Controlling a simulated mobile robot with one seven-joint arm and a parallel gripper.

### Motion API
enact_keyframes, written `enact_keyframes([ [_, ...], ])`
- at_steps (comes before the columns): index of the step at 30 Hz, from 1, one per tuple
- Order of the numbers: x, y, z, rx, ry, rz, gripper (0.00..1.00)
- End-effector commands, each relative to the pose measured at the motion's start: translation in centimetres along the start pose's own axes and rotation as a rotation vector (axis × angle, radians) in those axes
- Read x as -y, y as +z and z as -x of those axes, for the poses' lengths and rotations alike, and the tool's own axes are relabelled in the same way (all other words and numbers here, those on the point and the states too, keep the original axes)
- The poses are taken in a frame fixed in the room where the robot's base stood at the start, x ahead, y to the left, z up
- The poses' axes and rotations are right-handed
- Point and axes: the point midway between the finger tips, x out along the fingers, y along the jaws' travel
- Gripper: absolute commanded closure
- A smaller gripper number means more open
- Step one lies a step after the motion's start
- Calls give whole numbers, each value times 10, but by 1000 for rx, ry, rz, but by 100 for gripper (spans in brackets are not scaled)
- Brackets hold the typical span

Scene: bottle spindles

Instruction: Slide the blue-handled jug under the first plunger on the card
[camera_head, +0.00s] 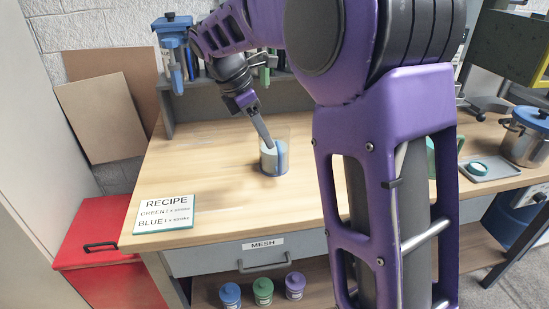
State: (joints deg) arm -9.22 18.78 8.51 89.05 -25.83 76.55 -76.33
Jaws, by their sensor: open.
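The clear jug (281,163) stands upright on the wooden bench, with pale contents and a blue part that looks like its handle. My gripper (267,140) reaches down to the jug from the upper left. It is open, and its fingers overlap the jug in the picture; I cannot tell whether they touch it. The recipe card (165,213) lists GREEN first and BLUE second. A green plunger (264,72) is at the back, partly hidden by my arm. A blue plunger (175,65) hangs at the back left under a blue top with a small label.
A green item (446,155) is partly hidden behind my arm. A tray (490,172) with a green-rimmed dish and a steel pot (524,140) stand at the right. Blue, green and purple lidded jars (263,292) sit below. The bench between card and jug is clear.

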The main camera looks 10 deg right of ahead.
Motion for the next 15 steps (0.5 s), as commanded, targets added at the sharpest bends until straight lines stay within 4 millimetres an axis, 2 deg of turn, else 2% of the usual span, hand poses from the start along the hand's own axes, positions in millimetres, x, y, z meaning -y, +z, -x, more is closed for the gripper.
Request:
enact_keyframes([
  [1, 1, 0, -14, 0, -4, -1, 49],
  [3, 1, 0, -25, 0, -4, -1, 49],
  [11, 0, 0, -45, 0, -1, 0, 49],
  [15, 1, 0, -64, 0, -3, 0, 49],
])
